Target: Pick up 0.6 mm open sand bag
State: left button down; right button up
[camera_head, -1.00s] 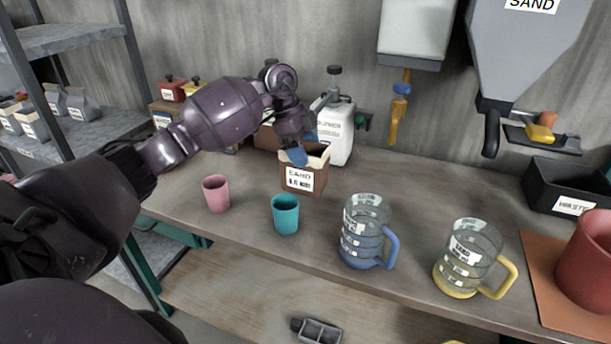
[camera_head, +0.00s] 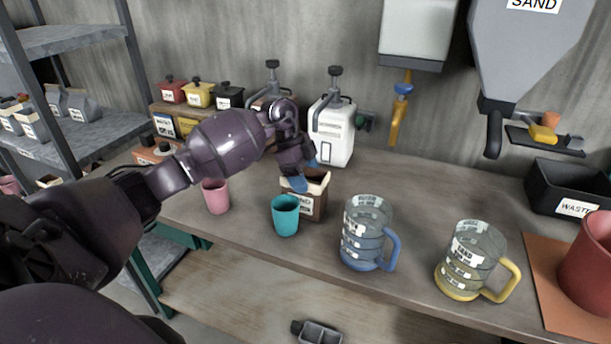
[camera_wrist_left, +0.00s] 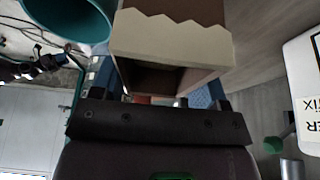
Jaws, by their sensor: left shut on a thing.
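The open sand bag (camera_head: 318,205) is brown with a cream torn top edge and a white label. It stands upright behind the teal cup (camera_head: 286,216), which hides its left part; I cannot tell whether its base touches the bench. My left gripper (camera_head: 306,180) has its blue fingers on either side of the bag's upper part and is shut on it. In the left wrist view the bag (camera_wrist_left: 170,40) fills the space between the fingers. My right gripper is not in view.
A pink cup (camera_head: 216,197) stands left of the teal cup. A blue-handled jug (camera_head: 366,235) and a yellow-handled jug (camera_head: 468,262) stand to the right. A white canister (camera_head: 333,135) is behind the bag. A black waste bin (camera_head: 566,190) is at the far right.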

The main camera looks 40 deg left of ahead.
pick_arm(q)
jog(key=shift+c, duration=0.7)
grip_release()
